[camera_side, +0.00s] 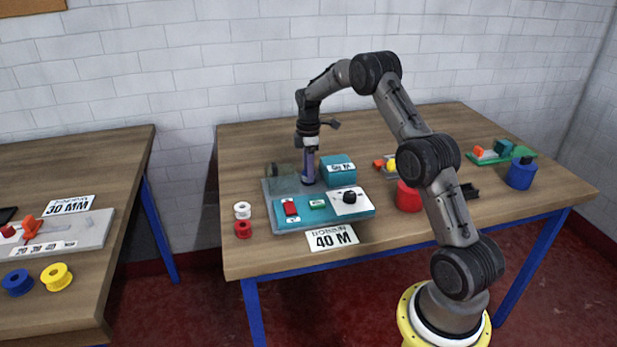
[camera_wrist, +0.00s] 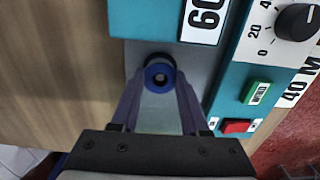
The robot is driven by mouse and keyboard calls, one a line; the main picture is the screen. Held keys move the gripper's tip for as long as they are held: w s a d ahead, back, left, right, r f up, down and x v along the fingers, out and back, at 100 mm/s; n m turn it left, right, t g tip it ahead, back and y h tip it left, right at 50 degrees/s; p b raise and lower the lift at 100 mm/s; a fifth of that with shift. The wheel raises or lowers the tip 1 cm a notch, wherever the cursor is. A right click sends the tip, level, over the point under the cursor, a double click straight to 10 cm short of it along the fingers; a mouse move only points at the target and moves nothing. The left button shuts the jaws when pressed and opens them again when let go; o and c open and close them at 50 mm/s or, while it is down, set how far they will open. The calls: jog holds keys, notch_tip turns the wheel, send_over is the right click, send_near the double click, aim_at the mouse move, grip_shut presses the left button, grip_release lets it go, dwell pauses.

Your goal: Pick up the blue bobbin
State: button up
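The blue bobbin (camera_wrist: 160,75) sits on the grey plate of the teal machine in the wrist view, its round end facing the camera. In the side view it is a small dark blue shape (camera_side: 308,182) at the foot of my gripper. My gripper (camera_side: 308,172) points straight down over the machine. In the wrist view its two fingers (camera_wrist: 160,85) stand apart, one on each side of the bobbin. Whether they touch it is not clear. Another blue bobbin (camera_side: 17,282) lies on the left table.
A teal block (camera_side: 338,170) stands close to the right of my gripper, and a clear guard (camera_side: 284,180) to its left. The machine's control panel (camera_side: 325,208) has buttons and a black knob. The back of the table is clear.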

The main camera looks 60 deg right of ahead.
grip_shut()
